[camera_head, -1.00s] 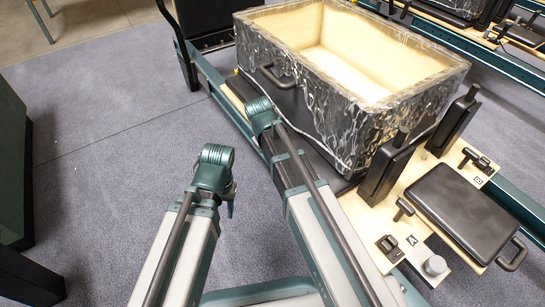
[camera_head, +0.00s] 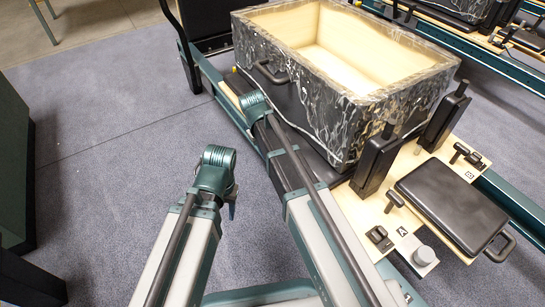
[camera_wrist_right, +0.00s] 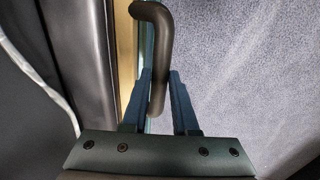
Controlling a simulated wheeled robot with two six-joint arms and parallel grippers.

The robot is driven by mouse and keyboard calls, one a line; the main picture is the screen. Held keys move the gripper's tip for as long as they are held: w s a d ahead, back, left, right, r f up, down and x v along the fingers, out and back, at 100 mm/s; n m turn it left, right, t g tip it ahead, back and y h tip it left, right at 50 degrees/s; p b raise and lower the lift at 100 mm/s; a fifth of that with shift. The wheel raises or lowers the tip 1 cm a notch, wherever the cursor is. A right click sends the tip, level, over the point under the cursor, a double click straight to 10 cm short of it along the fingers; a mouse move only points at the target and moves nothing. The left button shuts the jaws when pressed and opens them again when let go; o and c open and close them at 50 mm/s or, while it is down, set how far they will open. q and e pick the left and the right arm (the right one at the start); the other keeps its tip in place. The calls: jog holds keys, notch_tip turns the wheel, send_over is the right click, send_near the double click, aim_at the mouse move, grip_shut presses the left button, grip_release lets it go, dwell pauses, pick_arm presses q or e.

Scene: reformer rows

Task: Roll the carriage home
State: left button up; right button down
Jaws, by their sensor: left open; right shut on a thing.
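The carriage (camera_head: 345,215) is a pale wooden deck with black padding, two upright black shoulder rests (camera_head: 375,160) and a black headrest (camera_head: 452,207). It sits on teal rails. My right arm reaches to the carriage's near side. Its gripper is hidden in the head view. In the right wrist view my right gripper (camera_wrist_right: 160,88) is shut on a dark curved handle (camera_wrist_right: 156,50) beside the black padding. My left gripper (camera_head: 231,207) is open and empty, mostly hidden behind its arm, over the carpet and apart from the carriage.
A large open black-marbled box (camera_head: 355,105) with a pale inside and a handle rests on the carriage behind the shoulder rests. More reformers stand at upper right. A dark green block (camera_head: 14,165) is at the left edge. Grey carpet (camera_head: 110,150) is clear to the left.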

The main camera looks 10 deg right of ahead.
jog(key=w+a, duration=0.4)
jog(key=w, duration=0.7)
jog(key=w+a, duration=0.5)
jog(key=w, duration=0.6)
jog(key=shift+w, duration=0.2)
jog(key=shift+w+a, duration=0.1)
jog(key=c, duration=0.8)
grip_release()
jog(key=shift+o, duration=0.6)
jog(key=shift+r, duration=0.1)
notch_tip(320, 180, up, 13)
jog(key=s+a+p, duration=0.1)
jog(key=a+p, duration=0.1)
jog(key=p, duration=1.1)
jog(key=shift+a+r, duration=0.15)
jog(key=shift+a, duration=0.05)
